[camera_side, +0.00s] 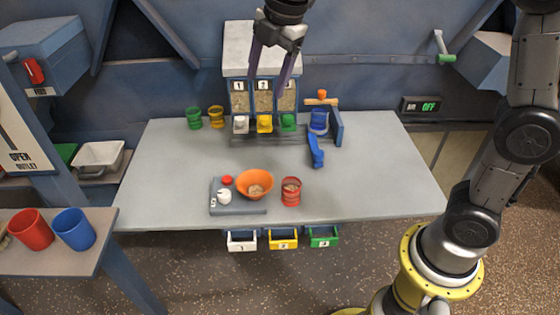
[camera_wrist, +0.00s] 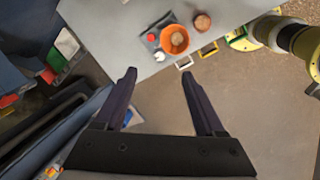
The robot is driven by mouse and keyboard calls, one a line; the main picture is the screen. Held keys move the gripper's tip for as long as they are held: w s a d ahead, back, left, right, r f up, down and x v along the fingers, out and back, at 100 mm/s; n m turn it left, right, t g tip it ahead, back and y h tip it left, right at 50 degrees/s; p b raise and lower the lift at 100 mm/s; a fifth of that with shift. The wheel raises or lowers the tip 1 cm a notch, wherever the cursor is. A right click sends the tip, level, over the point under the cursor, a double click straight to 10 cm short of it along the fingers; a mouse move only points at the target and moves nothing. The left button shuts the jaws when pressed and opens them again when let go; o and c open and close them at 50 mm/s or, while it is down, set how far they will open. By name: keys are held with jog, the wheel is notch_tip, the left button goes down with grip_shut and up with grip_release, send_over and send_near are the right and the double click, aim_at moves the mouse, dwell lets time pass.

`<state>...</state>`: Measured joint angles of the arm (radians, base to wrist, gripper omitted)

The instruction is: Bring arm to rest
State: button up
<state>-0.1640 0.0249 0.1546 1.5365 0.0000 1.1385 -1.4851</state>
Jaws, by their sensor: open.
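My gripper (camera_side: 270,68) is raised above the back of the grey table (camera_side: 375,165), in front of the dispenser with numbered windows. Its two dark purple fingers are spread apart with nothing between them. In the wrist view my gripper (camera_wrist: 158,88) is also open and empty, with the floor visible beyond the fingers. No object touches the fingers in the wrist view. In the side view the fingers overlap the dispenser (camera_side: 237,55), and I cannot tell the gap between them.
An orange bowl (camera_side: 254,184) with tan contents and a red cup (camera_side: 291,192) stand near the table front. Green (camera_side: 194,118) and yellow (camera_side: 216,117) cups stand at the back left. A blue lever (camera_side: 316,151) and blue cup (camera_side: 318,122) are right.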

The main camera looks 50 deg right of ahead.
jog(key=s+d+r+m+t, duration=0.1)
jog(key=s+d+m, duration=0.2)
jog(key=s, duration=0.4)
jog(key=s+d+r+m+t, duration=0.1)
jog(key=s+d+r+m, duration=0.1)
jog(key=s+m, duration=0.35)
jog(key=s+d+f+m, duration=0.1)
jog(key=s+f+m, duration=0.8)
jog(key=s, duration=0.3)
jog(key=shift+s+d+f+m+h, duration=0.3)
jog(key=shift+d+m, duration=0.1)
jog(key=shift+m, duration=0.35)
